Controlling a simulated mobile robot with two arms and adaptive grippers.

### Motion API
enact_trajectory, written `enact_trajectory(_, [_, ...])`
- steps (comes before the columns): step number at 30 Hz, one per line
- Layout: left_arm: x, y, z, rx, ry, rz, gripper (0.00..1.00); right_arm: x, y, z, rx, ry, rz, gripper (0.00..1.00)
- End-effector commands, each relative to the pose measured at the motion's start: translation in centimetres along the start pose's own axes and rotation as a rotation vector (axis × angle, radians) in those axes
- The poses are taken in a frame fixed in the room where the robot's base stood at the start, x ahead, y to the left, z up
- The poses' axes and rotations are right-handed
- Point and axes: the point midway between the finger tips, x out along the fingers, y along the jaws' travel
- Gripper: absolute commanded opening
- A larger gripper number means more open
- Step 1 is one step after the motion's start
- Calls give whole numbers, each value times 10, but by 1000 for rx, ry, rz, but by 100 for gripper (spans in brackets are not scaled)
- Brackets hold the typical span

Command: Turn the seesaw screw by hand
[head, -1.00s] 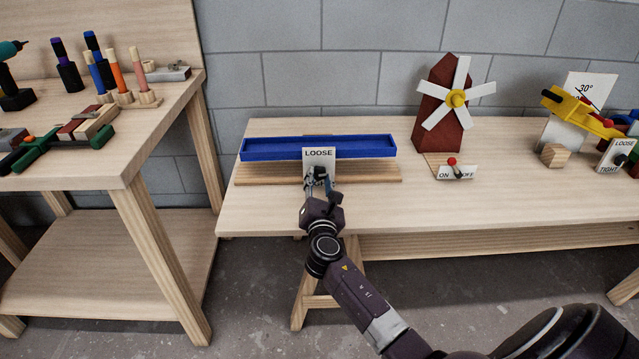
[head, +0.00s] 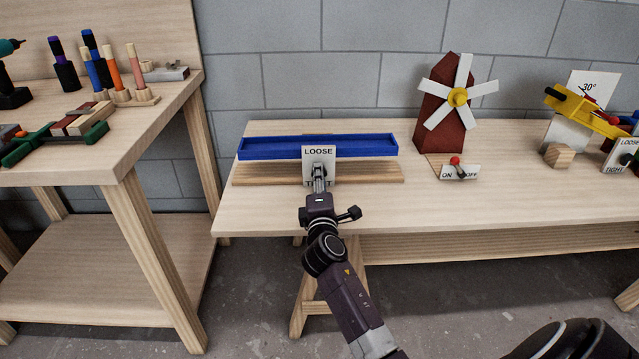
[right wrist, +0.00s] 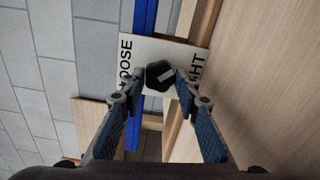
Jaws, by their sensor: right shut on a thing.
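The seesaw is a blue trough (head: 290,150) on a wooden base (head: 262,175) at the front of the bench. A white plate (head: 318,152) on its front reads LOOSE at the top. In the right wrist view, the screw is a black knob (right wrist: 160,76) with a light mark, in the middle of the plate (right wrist: 185,50), between the words LOOSE and TIGHT, both partly covered. My right gripper (head: 319,176) is shut on the knob, one finger on each side of it. In the head view the gripper hides the knob. My left gripper is out of view.
A red windmill (head: 440,125) with an ON/OFF switch plate (head: 448,174) stands right of the seesaw. A yellow device (head: 583,114) with another LOOSE/TIGHT plate (head: 628,147) is farther right. A workbench with tools (head: 120,160) is at left. The bench front beside my arm is clear.

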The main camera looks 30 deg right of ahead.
Motion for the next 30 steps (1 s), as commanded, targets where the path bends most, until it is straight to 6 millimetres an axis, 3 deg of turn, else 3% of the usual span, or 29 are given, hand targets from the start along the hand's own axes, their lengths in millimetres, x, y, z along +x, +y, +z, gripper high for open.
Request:
enact_trajectory(13, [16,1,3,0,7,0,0,0,-3,0,415,-2,-4,6])
enact_trajectory(21, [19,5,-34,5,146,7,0,0,-3,0,601,-3,-3,6])
enact_trajectory(30, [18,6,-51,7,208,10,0,0,-2,0,706,-2,-3,6])
